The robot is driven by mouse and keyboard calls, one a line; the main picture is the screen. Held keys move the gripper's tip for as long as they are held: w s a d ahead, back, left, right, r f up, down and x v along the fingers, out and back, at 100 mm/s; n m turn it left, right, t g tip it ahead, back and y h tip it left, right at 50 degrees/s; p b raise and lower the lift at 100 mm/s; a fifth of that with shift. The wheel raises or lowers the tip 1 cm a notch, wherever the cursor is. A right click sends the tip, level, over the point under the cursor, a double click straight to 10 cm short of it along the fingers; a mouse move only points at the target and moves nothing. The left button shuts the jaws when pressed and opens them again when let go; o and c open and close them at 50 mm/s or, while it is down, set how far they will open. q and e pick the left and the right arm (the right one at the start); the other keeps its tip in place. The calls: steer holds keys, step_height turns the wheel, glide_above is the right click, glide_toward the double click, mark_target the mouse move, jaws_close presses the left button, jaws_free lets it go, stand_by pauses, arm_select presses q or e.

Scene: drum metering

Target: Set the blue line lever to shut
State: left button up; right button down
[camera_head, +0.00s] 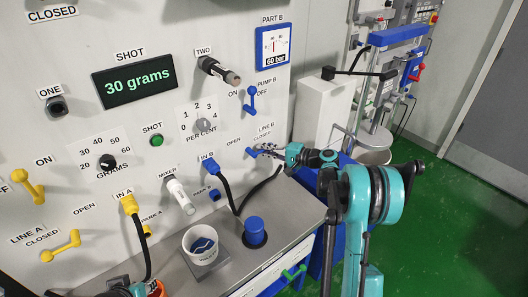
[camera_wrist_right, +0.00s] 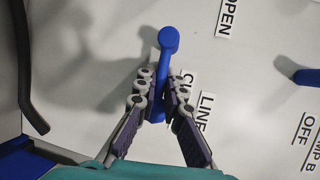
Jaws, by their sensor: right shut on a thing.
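The blue line lever (camera_head: 251,152) is on the panel beside the LINE B label (camera_head: 266,128), with OPEN to its left and CLOSED close by its right end. In the right wrist view the lever (camera_wrist_right: 169,40) shows its round end towards the OPEN label side, and its shaft runs down between the fingers. My right gripper (camera_head: 270,151) is shut on the lever shaft; its fingers (camera_wrist_right: 160,101) hide the lower part. The CLOSED label (camera_wrist_right: 188,82) is partly covered by a finger. My left arm (camera_head: 128,287) shows only at the bottom edge; its fingers are not clear.
The blue pump lever (camera_head: 251,98) is above, under the PART B gauge (camera_head: 273,46). A white cup (camera_head: 200,241) and a blue cap (camera_head: 254,231) stand on the metal ledge (camera_head: 285,218).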

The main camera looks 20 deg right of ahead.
steer(key=shift+w+d, duration=0.1)
steer(key=shift+d, duration=0.1)
stand_by(0.3)
steer(key=c, duration=1.6)
jaws_free()
steer(key=shift+d+f, duration=0.1)
steer(key=v, duration=1.2)
steer(key=shift+f, duration=0.1)
